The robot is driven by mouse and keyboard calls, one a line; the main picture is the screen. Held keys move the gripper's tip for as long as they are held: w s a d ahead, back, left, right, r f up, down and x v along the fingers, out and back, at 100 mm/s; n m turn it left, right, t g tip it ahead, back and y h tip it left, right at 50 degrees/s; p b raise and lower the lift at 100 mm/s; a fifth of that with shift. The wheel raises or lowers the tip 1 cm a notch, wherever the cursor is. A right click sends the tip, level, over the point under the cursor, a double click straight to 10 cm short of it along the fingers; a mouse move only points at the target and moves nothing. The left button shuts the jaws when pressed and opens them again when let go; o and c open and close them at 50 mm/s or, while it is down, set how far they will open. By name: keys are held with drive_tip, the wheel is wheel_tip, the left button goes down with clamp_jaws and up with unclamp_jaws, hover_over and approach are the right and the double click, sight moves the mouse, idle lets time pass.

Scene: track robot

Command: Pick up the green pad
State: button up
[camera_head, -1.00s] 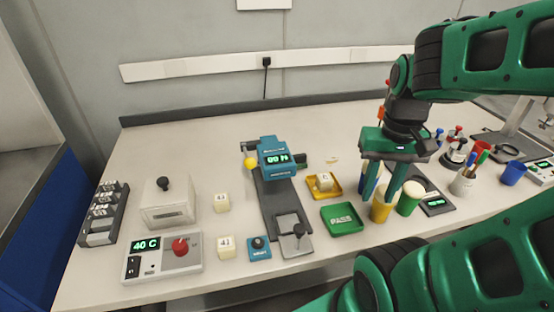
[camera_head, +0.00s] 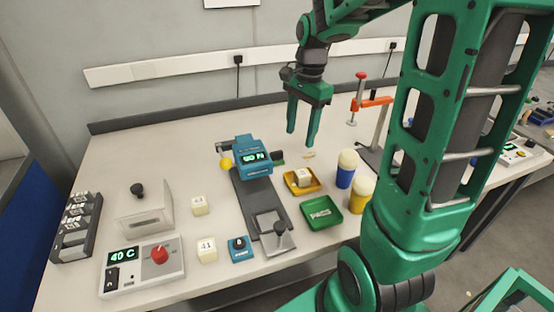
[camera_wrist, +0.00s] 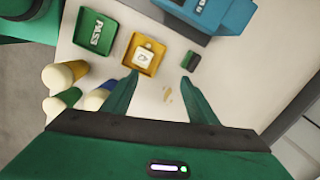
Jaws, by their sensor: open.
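A small dark block with a green part, which looks like the green pad (camera_head: 279,158), lies on the table at the right side of the blue device. In the wrist view the green pad (camera_wrist: 190,61) is just beyond the right fingertip. My gripper (camera_head: 301,138) is open and empty, raised above the table behind the yellow tray. In the wrist view its two fingers (camera_wrist: 159,76) are spread, with bare table and small beige scraps (camera_wrist: 167,95) between them.
The blue device (camera_head: 248,158) stands close left of the pad. A yellow tray (camera_head: 314,187) holds a white cube. An orange clamp stand (camera_head: 377,101) is at the back right.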

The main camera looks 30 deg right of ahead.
sight(276, 152)
drive_tip(key=w+m, duration=0.1)
drive_tip(key=w, duration=0.1)
drive_tip(key=w+f+m, duration=0.1)
drive_tip(key=w, duration=0.1)
drive_tip(key=w+a+f+m, duration=0.1)
drive_tip(key=w, duration=0.2)
drive_tip(key=shift+w+f+y, duration=0.1)
drive_tip(key=shift+y, duration=0.2)
drive_tip(key=shift+w+a+f+m, duration=0.1)
drive_tip(key=shift+f+m, duration=0.2)
drive_tip(key=shift+f, duration=0.05)
drive_tip(key=f, duration=0.4)
drive_tip(key=shift+w+a+f, duration=0.1)
drive_tip(key=shift+a+f, duration=0.15)
drive_tip(key=shift+f, duration=0.15)
drive_tip(key=shift+w+a+f, duration=0.1)
drive_tip(key=shift+a+f, duration=0.05)
drive_tip(key=shift+f, duration=0.7)
drive_tip(key=shift+w+a+f, duration=0.1)
drive_tip(key=shift+a+f, duration=0.1)
drive_tip(key=shift+f, duration=0.65)
drive_tip(key=shift+w+a+f, duration=0.1)
drive_tip(key=shift+a+f, duration=0.05)
drive_tip(key=shift+f, duration=0.7)
drive_tip(key=c, duration=1.1)
drive_tip(key=shift+r, duration=0.15)
